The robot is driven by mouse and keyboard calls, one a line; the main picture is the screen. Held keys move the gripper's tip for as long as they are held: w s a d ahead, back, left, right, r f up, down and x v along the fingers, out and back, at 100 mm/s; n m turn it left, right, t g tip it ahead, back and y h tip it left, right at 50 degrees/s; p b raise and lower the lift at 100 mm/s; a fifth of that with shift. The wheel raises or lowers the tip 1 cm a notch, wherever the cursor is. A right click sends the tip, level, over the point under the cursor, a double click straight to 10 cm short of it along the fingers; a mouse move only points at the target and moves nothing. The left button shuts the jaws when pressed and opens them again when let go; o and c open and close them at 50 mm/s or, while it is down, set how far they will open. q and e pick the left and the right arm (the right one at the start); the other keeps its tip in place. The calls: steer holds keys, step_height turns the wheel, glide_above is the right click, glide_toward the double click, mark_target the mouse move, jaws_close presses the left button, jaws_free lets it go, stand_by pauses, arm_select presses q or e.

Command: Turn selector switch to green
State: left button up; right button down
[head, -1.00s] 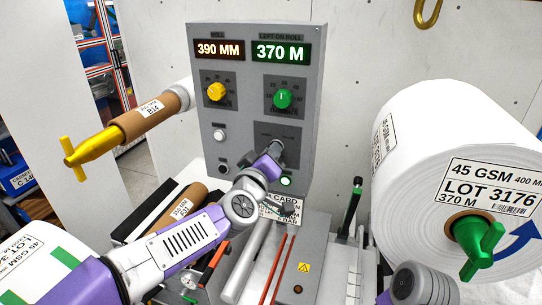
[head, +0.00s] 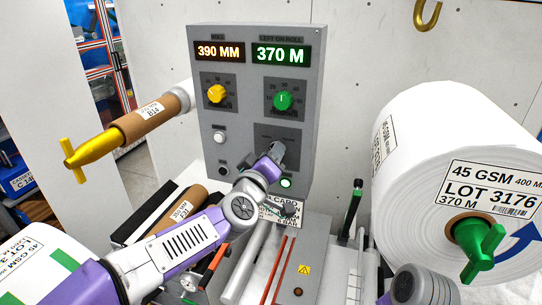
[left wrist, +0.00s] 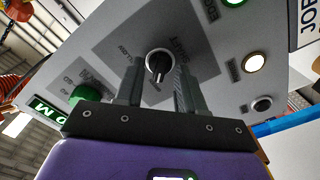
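The selector switch (left wrist: 158,62) is a dark knob with a silver ring on the grey control panel (head: 203,150). In the left wrist view its pointer lies roughly along the fingers' direction. My left gripper (left wrist: 159,75) is open, with one finger on each side of the knob and gaps still showing. In the head view my left gripper (head: 277,152) is at the panel's lower right and hides the switch. Position labels around the knob show, but I cannot tell which one it points to. My right gripper is out of view.
The panel also holds a yellow dial (head: 216,94), a green dial (head: 283,100) and a lit green button (head: 286,183). A big white roll (head: 425,150) with a green handle (head: 480,245) stands at right. A yellow-handled spindle (head: 92,147) juts out at left.

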arm_select(q)
steer(key=v, duration=0.7)
steer(key=shift+s, duration=0.25)
steer(key=a+f+m+g+y+b, duration=0.15)
steer(key=f+g, duration=0.25)
steer(key=f, duration=1.6)
steer(key=a+f+m+g+y, duration=0.1)
steer(key=a+f+g, duration=0.25)
steer(key=f, duration=1.65)
steer(key=s+a+f+g+h, duration=0.1)
steer(key=s+f+g, duration=0.8)
steer(key=s+f, duration=1.3)
steer(key=shift+s+a+f, duration=0.3)
steer(key=shift+s+a, duration=0.3)
steer(key=shift+s, duration=0.05)
steer(key=shift+m, duration=0.25)
